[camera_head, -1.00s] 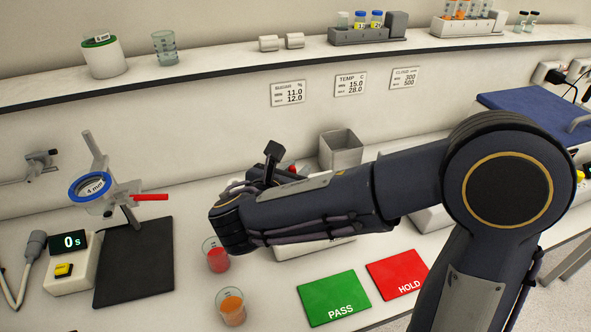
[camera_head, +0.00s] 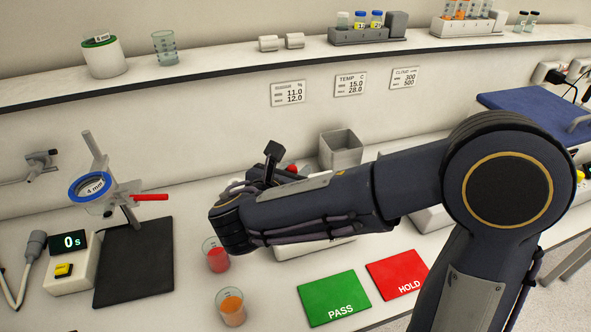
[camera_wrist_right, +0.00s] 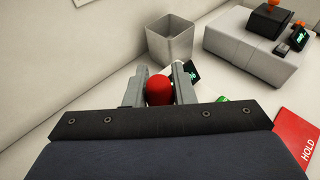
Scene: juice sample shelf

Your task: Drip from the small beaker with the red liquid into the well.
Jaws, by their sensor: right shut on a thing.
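The small beaker with red liquid (camera_head: 217,257) stands on the bench, left of and just below my right wrist. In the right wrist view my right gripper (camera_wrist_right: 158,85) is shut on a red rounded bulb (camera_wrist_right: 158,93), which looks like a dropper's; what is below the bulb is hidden. In the head view that gripper is mostly behind my forearm, with a bit of red (camera_head: 292,169) showing. A pale device (camera_head: 300,249) sits under my forearm, mostly covered. I cannot make out the well. My left gripper is not in view.
A beaker with orange liquid (camera_head: 231,308) stands in front of the red one. A green PASS mat (camera_head: 333,292) and red HOLD mat (camera_head: 397,266) lie to the right. An open grey bin (camera_head: 341,153) stands behind. A ring stand (camera_head: 118,190) and timer (camera_head: 69,262) are left.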

